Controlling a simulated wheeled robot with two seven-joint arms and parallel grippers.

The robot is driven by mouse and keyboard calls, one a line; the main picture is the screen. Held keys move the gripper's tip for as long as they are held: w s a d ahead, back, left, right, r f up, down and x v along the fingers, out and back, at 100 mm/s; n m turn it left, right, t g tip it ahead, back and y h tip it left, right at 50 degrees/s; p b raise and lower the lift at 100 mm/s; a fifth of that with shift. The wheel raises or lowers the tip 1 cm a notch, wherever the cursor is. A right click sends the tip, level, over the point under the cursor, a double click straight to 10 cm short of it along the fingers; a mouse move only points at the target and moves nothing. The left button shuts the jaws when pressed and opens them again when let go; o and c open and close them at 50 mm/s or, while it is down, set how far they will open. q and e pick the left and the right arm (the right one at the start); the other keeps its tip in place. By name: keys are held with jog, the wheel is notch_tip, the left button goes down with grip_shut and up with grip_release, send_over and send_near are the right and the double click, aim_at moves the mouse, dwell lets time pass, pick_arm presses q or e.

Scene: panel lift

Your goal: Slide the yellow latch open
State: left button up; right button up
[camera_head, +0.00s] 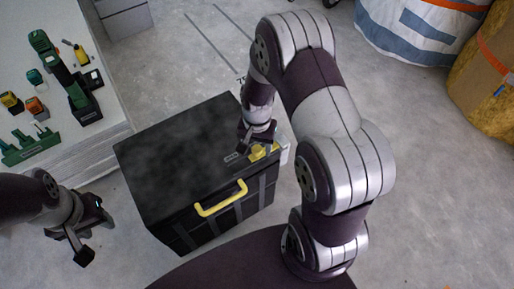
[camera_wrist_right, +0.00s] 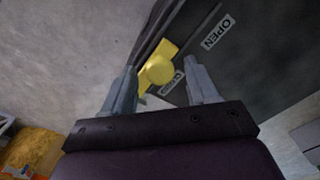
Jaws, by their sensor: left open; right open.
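The yellow latch (camera_head: 259,153) sits on the top right edge of a dark box (camera_head: 185,150). In the right wrist view the latch (camera_wrist_right: 158,70) has a rounded knob and lies ahead of and between the fingers. My right gripper (camera_wrist_right: 163,85) is open; whether its fingers touch the latch I cannot tell. In the head view the right gripper (camera_head: 262,145) is over the latch and partly hides it. My left gripper (camera_head: 92,238) is open and empty, left of the box above the floor.
The box has a yellow handle (camera_head: 221,199) on its front. The right wrist view shows an "OPEN" label (camera_wrist_right: 218,32) and a second label (camera_wrist_right: 172,84) by the latch. A white table (camera_head: 75,140) with tools stands at the left. Bags (camera_head: 420,30) stand at the upper right.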

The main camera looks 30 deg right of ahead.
aim_at(248, 161)
grip_shut()
jog(key=shift+s+a+r+p, duration=0.1)
jog(key=shift+a+r+p, duration=0.05)
jog(key=shift+a+p, duration=0.4)
jog(key=shift+s+a+r+p, duration=0.1)
jog(key=shift+a+p, duration=0.35)
jog(key=shift+a, duration=0.2)
jog(key=shift+a+f, duration=0.15)
jog(key=shift+a, duration=0.15)
jog(key=shift+f, duration=0.15)
jog(key=shift+c, duration=1.8)
grip_release()
jog(key=o, duration=0.4)
jog(key=shift+a, duration=0.1)
jog(key=shift+c, duration=0.2)
notch_tip(248, 161, up, 13)
jog(key=p, duration=0.5)
jog(key=shift+f, duration=0.15)
